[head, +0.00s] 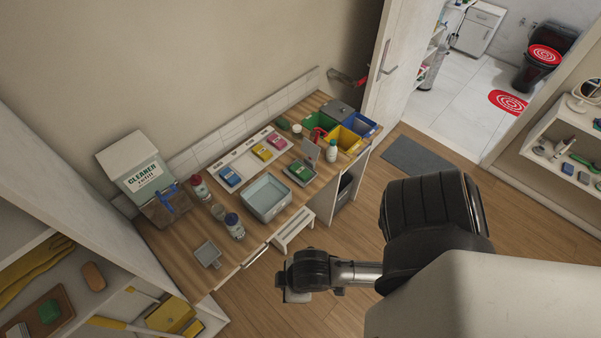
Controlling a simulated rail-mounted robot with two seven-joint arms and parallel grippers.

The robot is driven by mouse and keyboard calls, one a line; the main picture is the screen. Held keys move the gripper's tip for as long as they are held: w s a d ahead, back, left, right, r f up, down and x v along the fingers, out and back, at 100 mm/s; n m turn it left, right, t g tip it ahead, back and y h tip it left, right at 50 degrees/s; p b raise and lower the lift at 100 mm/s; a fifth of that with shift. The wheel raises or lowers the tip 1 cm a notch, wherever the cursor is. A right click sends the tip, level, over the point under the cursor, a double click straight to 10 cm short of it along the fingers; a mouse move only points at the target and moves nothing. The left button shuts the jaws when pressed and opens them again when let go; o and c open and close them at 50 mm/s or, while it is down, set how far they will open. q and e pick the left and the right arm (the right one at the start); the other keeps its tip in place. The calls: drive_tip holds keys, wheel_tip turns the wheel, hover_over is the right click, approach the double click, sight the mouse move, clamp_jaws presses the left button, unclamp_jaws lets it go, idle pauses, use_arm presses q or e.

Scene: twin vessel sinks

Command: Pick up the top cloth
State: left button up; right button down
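Small folded cloth-like pieces lie on the counter. A blue one (229,176), a yellow one (262,152) and a pink one (277,141) lie in a row on a white board (240,155). A green one (300,170) lies in a small grey tray right of the grey basin. I cannot tell which of them is stacked or is the top cloth. My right gripper (296,294) is over the floor in front of the counter, apart from all of them. Its fingers are too small and hidden to read. My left gripper is out of view.
A grey basin (267,198), bottles (234,226) and a cleaner box (137,169) stand on the wooden counter (178,248). Green, yellow (342,139) and blue bins stand at its right end. Open shelves (50,270) are at left.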

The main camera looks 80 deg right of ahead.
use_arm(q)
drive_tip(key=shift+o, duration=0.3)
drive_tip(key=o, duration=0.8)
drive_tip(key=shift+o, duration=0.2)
